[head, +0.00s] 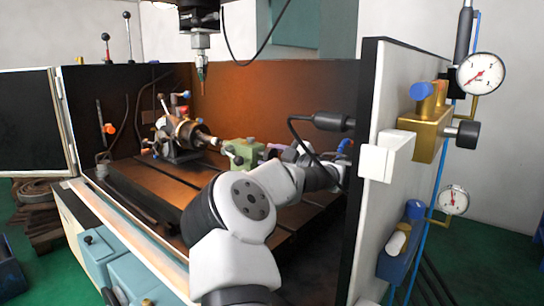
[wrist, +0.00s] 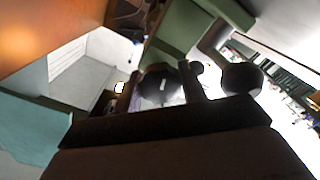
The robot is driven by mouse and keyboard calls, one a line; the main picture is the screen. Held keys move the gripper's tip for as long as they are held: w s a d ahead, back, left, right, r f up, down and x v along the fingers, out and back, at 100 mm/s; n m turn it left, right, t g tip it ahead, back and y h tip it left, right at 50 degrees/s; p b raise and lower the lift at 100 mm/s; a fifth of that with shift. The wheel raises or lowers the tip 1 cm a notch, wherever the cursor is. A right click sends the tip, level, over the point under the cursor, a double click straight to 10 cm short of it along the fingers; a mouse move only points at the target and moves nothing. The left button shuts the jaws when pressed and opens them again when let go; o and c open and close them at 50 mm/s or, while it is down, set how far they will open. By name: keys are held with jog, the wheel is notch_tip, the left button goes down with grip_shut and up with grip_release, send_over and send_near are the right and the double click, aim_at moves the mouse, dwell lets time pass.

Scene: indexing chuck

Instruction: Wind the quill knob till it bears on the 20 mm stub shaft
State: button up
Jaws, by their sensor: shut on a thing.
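The indexing chuck (head: 185,132) stands on the bed inside the enclosure. A short pale stub shaft (head: 207,138) sticks out of it to the right, towards the green tailstock (head: 242,151). I cannot tell whether the quill tip touches the shaft. My gripper (head: 276,151) is at the tailstock's right end, small and partly hidden by my arm in the head view. In the wrist view my gripper (wrist: 161,82) is shut on the dark quill knob (wrist: 162,88), which has a white mark on its face. The tailstock body (wrist: 180,28) shows beyond it.
A spindle with a tool (head: 201,70) hangs above the bed. The enclosure's side wall (head: 365,160) stands close to the right of my arm, with a dark cylindrical fitting (head: 333,122) and cable above my wrist. The slotted bed in front of the chuck is clear.

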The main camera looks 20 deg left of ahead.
jog(key=o, duration=1)
jog(key=shift+c, duration=0.2)
jog(key=shift+f, duration=0.1)
